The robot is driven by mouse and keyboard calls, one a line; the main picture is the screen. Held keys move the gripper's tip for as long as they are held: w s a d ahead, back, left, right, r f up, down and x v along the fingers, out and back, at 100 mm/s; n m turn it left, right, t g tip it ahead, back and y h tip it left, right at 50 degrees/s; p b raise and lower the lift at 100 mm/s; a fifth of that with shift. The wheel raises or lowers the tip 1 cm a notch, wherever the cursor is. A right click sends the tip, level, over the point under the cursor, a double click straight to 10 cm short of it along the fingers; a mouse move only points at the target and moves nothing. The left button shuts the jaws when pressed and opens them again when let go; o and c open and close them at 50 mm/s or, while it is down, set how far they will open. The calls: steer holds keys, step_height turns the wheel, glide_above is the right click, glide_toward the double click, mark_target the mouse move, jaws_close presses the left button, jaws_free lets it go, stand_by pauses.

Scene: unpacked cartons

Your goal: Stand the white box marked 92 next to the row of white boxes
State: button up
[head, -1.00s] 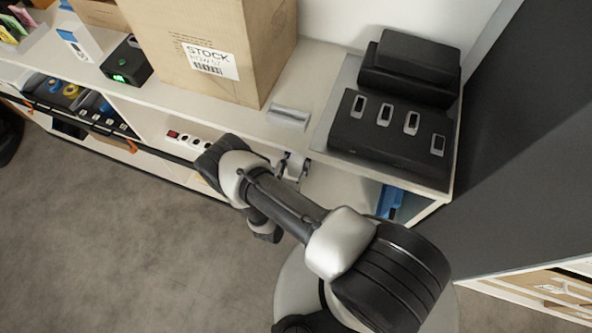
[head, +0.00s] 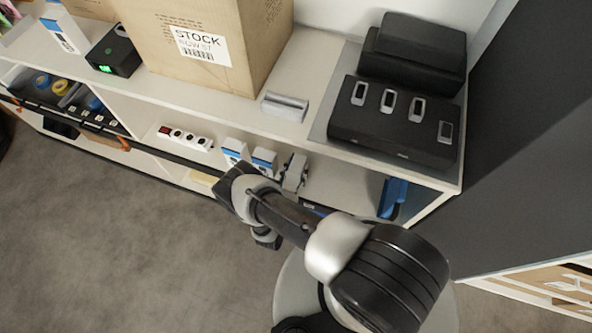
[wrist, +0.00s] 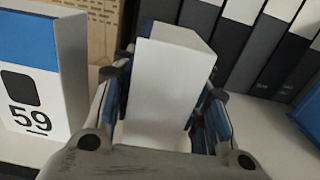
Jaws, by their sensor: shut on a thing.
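My gripper (wrist: 163,115) is shut on a white box (wrist: 168,85) with a thin blue edge. The box is upright between the two fingers; its number does not show, and its foot is hidden by the gripper. A white box marked 59 (wrist: 38,85), with a blue top band, stands to its left in the wrist view, with a gap between them. In the head view my gripper (head: 294,172) is in the lower shelf, just right of two white-and-blue boxes, a left one (head: 234,151) and a right one (head: 264,160).
Grey and white upright spines (wrist: 262,50) stand behind the held box, with a tan slatted thing (wrist: 103,30) to their left. A blue thing (head: 393,197) stands at the shelf's right end. A power strip (head: 185,138) lies left of the boxes. The shelf top (head: 225,106) is close above.

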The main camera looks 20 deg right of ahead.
steer(key=shift+f, duration=0.1)
steer(key=o, duration=1.3)
steer(key=shift+s+a, duration=0.1)
steer(key=shift+s, duration=0.05)
steer(key=p+v, duration=0.2)
steer(key=v, duration=0.9)
steer(key=shift+s+a, duration=0.2)
steer(key=shift+s, duration=0.1)
